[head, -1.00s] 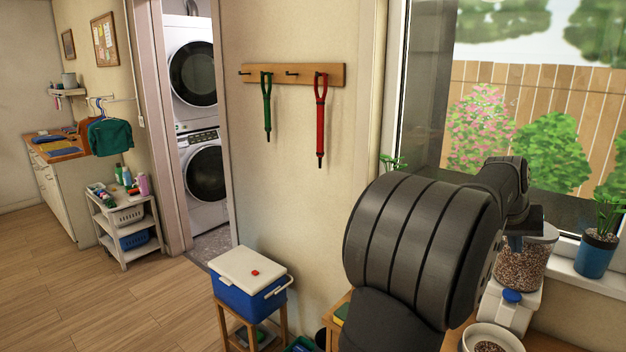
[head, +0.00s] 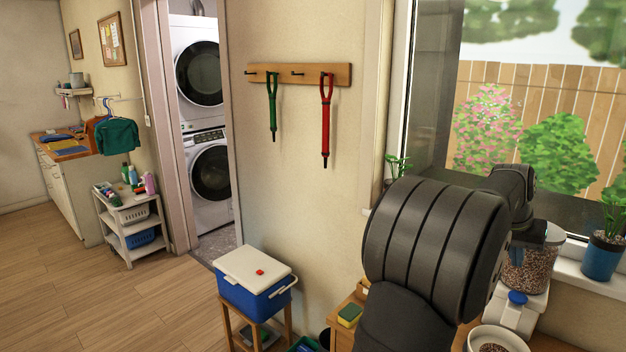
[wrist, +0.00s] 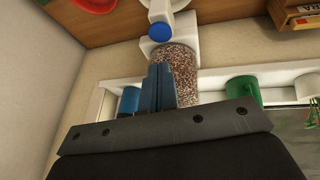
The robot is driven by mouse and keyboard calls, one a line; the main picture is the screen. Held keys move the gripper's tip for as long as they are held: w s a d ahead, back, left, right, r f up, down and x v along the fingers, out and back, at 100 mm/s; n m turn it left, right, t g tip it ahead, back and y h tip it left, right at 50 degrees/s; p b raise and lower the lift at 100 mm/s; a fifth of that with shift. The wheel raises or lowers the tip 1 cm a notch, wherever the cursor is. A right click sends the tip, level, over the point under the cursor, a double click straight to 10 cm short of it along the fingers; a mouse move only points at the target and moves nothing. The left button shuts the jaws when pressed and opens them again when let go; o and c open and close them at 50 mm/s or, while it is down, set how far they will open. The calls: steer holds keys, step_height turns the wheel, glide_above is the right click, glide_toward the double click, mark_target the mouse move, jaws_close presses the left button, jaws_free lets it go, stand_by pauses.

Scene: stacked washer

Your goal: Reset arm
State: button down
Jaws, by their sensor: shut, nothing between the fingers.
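My arm fills the lower right of the head view, with its wrist bent in front of the window. My gripper (wrist: 162,75) shows in the wrist view with its two blue-grey fingers pressed together and nothing between them. In the head view the fingers are mostly hidden beside the clear dispenser (head: 530,268) of brown pellets. The dispenser also shows in the wrist view (wrist: 182,66), just beyond and beside the fingertips. I cannot tell whether they touch it.
A bowl of pellets (head: 494,340) sits below the dispenser. A potted plant (head: 602,258) stands on the window sill. A blue cooler (head: 256,297) rests on a wooden stool at left of my arm. A red leash (head: 326,120) hangs on the wall rack.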

steer(key=w+v, duration=0.1)
steer(key=v, duration=0.5)
steer(key=shift+m, duration=0.8)
steer(key=shift+w+a+f, duration=0.15)
steer(key=shift+a+f, duration=0.15)
steer(key=shift+f, duration=0.5)
steer(key=shift+w+a+f, duration=0.15)
steer(key=shift+a+f, duration=0.1)
steer(key=shift+f, duration=0.6)
steer(key=shift+w+a+f, duration=0.15)
steer(key=shift+a+f, duration=0.15)
steer(key=shift+f, duration=0.5)
steer(key=c, duration=1.7)
jaws_free()
steer(key=shift+s+a+f, duration=0.15)
steer(key=shift+a+f, duration=0.05)
steer(key=shift+a, duration=0.05)
steer(key=o, duration=1.1)
steer(key=shift+n, duration=0.7)
steer(key=s+a+f, duration=0.2)
steer(key=a, duration=0.1)
steer(key=shift+a+f, duration=0.15)
steer(key=shift+f, duration=0.2)
steer(key=shift+c, duration=0.2)
steer(key=o, duration=0.3)
steer(key=shift+f, duration=0.4)
steer(key=o, duration=0.3)
steer(key=x, duration=0.9)
steer(key=shift+s+f, duration=0.1)
steer(key=shift+f, duration=0.15)
